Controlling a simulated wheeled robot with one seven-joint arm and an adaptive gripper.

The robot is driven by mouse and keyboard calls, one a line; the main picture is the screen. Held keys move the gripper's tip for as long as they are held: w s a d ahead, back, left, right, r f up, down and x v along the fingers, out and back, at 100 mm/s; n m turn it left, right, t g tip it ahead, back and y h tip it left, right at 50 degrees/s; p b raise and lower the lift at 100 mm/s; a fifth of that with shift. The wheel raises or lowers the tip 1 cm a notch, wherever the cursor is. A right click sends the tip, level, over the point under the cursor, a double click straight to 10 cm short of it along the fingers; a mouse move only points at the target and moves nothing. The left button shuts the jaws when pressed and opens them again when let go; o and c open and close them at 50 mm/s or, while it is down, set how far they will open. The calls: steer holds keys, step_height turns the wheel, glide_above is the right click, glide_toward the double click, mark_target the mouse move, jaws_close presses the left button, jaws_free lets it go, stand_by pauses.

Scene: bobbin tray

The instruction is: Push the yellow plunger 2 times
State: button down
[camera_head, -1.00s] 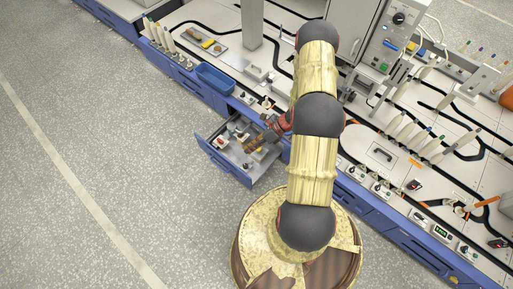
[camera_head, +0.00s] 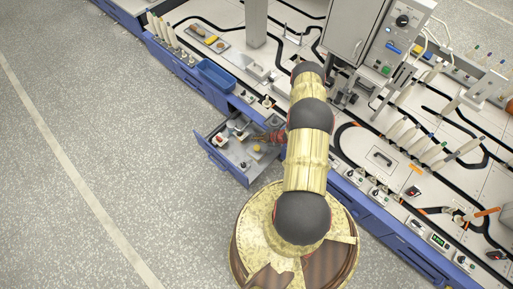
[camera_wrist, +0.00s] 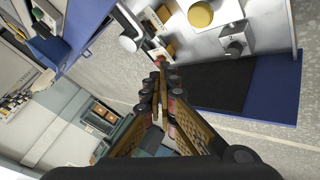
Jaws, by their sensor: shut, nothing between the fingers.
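The yellow plunger (camera_head: 257,149) is a small round yellow cap in the open drawer (camera_head: 243,177) in the head view. My gripper (camera_head: 264,138) is over the drawer's right part, just up and right of the plunger. In the wrist view, my gripper (camera_wrist: 160,66) has its fingertips together, empty, and apart from the yellow disc, which lies up and right of them.
A white rounded knob (camera_wrist: 130,42) is close left of my fingertips. A red-topped part (camera_head: 220,141) is at the drawer's left. A blue bin (camera_head: 215,76) sits on the bench above.

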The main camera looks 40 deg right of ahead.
mark_target(257, 148)
stand_by(0.5)
steer(key=shift+f+b, duration=2.45)
steer(key=shift+f, duration=1.9)
steer(key=shift+f, duration=0.15)
steer(key=shift+f, duration=0.25)
steer(key=shift+f, duration=1.05)
steer(key=shift+r+p, duration=0.8)
steer(key=shift+r, duration=0.65)
